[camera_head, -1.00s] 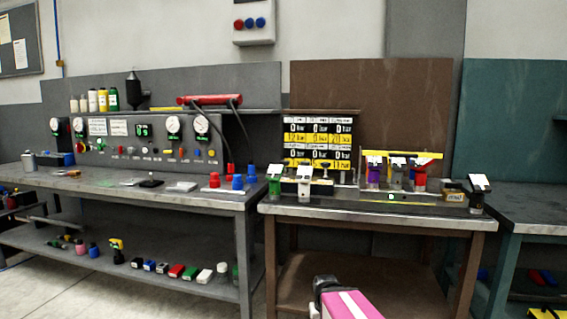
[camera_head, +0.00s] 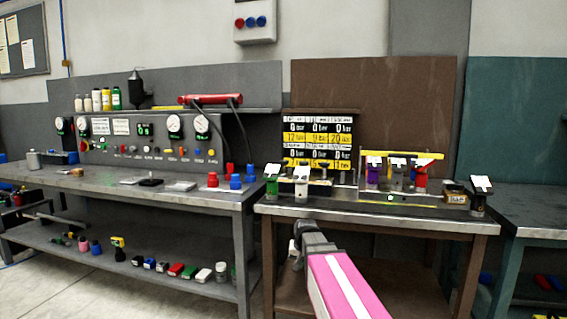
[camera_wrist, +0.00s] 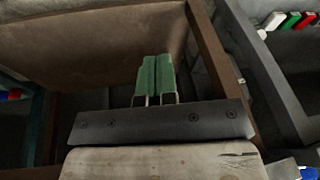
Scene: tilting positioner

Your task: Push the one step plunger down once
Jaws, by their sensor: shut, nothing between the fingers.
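On the brown bench stands a dark fixture base (camera_head: 390,208) with several small upright units bearing white labels. They include a green one (camera_head: 271,184), a white one (camera_head: 301,187), a purple one (camera_head: 373,174), a red one (camera_head: 420,178) and a black one (camera_head: 478,198). I cannot read the labels, so which is the one step plunger I cannot tell. My gripper (camera_head: 298,240) is in front of the bench, below its top edge and apart from all the units. In the wrist view its green fingers (camera_wrist: 154,78) are side by side, shut and empty.
The bench top (camera_head: 330,212) has a pale front edge just beyond my gripper. A display board (camera_head: 318,140) stands behind the units. A yellow bar (camera_head: 405,155) spans the purple and red units. A grey bench (camera_head: 120,185) with gauges stands left.

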